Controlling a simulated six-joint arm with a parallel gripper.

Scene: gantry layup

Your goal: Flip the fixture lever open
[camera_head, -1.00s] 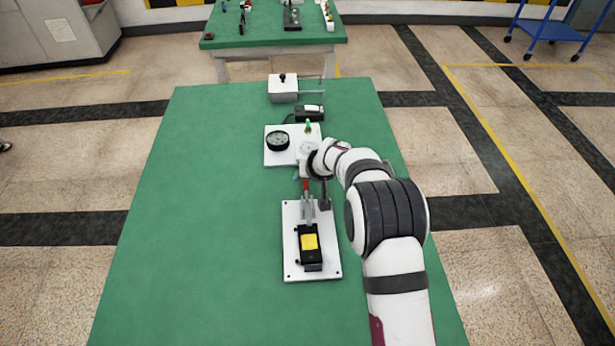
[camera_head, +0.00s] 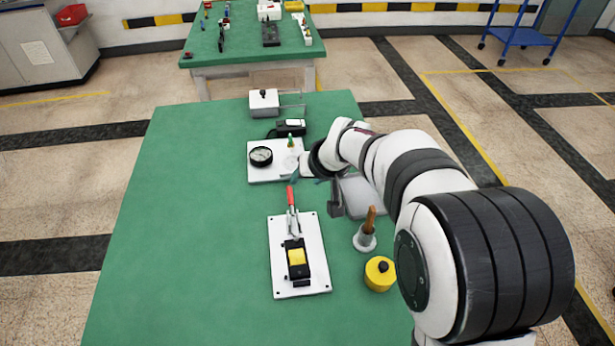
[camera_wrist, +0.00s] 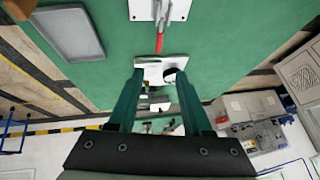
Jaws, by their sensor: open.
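The fixture (camera_head: 318,277) is a white plate with a black and yellow clamped block. Its lever has a red handle (camera_head: 291,197) on metal links, reaching past the plate's far edge toward the gauge. In the wrist view the red handle (camera_wrist: 160,42) lies just above the fingertips, in line with the gap between them. My gripper (camera_head: 307,179) is beyond the handle in the head view, partly hidden by my wrist. The wrist view shows my gripper (camera_wrist: 159,72) open, with teal fingers apart and nothing between them. Contact with the handle is not visible.
A white plate with a dial gauge (camera_head: 261,156) stands beyond the lever. A grey tray (camera_wrist: 68,32), a wooden-handled tool (camera_head: 369,222) and a yellow round container (camera_head: 380,273) are right of the fixture. The green table left of the fixture is clear.

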